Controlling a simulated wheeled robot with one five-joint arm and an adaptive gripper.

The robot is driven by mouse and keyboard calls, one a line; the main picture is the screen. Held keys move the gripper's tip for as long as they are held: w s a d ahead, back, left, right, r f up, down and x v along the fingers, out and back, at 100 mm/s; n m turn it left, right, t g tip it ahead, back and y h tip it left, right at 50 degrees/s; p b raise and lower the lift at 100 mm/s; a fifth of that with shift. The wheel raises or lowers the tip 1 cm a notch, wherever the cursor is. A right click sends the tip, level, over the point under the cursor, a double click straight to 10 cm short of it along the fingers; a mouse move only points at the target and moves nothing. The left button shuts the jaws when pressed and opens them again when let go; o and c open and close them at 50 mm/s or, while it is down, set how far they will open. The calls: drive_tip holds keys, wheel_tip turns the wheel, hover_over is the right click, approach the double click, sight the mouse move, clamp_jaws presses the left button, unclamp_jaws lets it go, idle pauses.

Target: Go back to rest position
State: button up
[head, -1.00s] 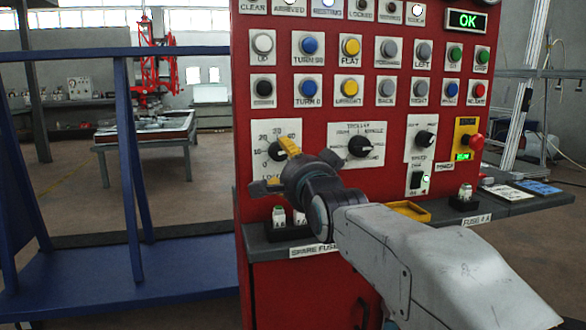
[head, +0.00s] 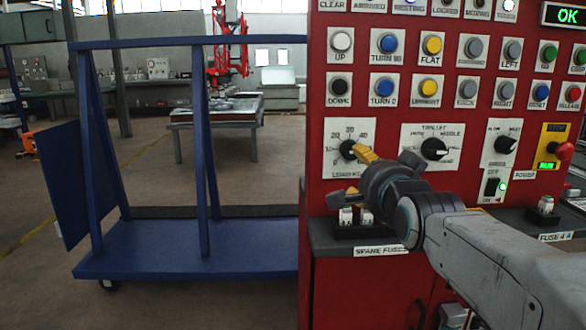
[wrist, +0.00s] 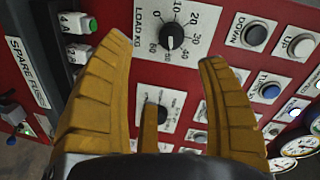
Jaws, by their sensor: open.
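My gripper (head: 352,177) is in front of the red control panel (head: 480,125), beside the load knob (head: 348,150) and above the spare fuses (head: 346,216). In the wrist view my gripper (wrist: 163,75) shows its yellow fingers spread apart with nothing between them. The load dial (wrist: 172,36) and another knob (wrist: 154,113) lie behind the fingers. My grey arm reaches in from the lower right.
A blue cart (head: 190,262) stands just left of the panel. A grey ledge (head: 390,240) juts out below the dials. A table (head: 215,115) stands farther back. Open floor (head: 35,275) lies at the left.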

drive_tip(key=s+r+n+g+p, duration=0.2)
drive_tip(key=s+n+g+p, duration=0.4)
drive_tip(key=s+p, duration=0.9)
drive_tip(key=s+r+n+g+p, duration=0.3)
drive_tip(key=s+n+g+p, duration=0.4)
drive_tip(key=s+p, duration=0.8)
drive_tip(key=shift+s+d+r+p, duration=0.15)
drive_tip(key=shift+s+r+p, duration=0.25)
drive_tip(key=shift+p, duration=0.45)
